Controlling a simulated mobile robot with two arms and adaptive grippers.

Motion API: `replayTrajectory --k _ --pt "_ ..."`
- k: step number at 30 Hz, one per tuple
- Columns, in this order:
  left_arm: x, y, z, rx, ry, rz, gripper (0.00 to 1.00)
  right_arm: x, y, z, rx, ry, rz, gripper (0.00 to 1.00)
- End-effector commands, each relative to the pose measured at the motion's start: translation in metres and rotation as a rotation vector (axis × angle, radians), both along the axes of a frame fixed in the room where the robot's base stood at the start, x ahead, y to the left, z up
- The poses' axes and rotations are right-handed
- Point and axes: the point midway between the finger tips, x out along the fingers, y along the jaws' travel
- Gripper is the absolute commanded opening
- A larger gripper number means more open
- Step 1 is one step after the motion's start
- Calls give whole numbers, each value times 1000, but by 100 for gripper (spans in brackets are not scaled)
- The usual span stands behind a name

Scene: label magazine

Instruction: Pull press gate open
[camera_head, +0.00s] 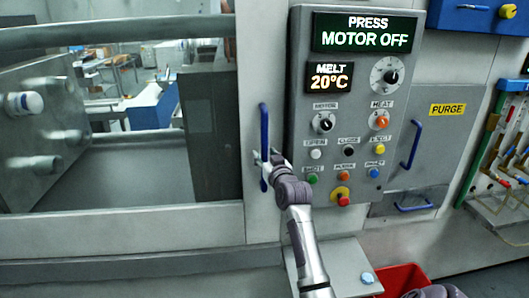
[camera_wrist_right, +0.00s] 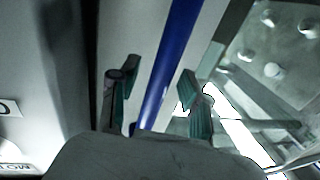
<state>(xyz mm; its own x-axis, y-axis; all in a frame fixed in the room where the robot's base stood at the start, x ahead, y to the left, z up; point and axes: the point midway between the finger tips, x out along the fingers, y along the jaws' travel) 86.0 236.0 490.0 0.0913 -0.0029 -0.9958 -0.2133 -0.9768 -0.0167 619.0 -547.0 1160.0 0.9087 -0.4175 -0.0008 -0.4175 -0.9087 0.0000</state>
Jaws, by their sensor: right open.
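The press gate (camera_head: 120,225) is a grey frame with a large window, at the left of the head view. Its upright blue handle (camera_head: 264,128) is by the frame's right edge, left of the control panel. My right gripper (camera_head: 266,160) is open at the lower half of the handle. In the right wrist view the blue handle (camera_wrist_right: 173,60) runs between the two open fingers (camera_wrist_right: 158,88), with a gap visible on each side. My left gripper is not in view.
The control panel (camera_head: 354,100) reads "MOTOR OFF" and stands close right of the handle, with knobs and buttons. A purge door (camera_head: 440,140) with its own blue handle is further right. A red bin (camera_head: 402,278) and a small ledge (camera_head: 345,265) are below.

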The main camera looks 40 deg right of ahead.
Motion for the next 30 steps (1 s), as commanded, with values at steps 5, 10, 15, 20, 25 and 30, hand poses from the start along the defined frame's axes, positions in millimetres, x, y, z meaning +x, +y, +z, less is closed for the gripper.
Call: replayTrajectory --k 5,10,15,20,25,30 --pt "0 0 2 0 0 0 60 7 -3 0 1 0 0 48" --pt "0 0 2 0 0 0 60 8 -3 0 0 -1 0 48" --pt "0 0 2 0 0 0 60 7 -3 0 0 0 0 31" --pt "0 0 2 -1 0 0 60 7 -3 0 0 0 0 4" --pt "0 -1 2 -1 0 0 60 7 -3 0 0 0 0 0" --pt "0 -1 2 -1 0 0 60 7 -3 0 0 0 0 0"
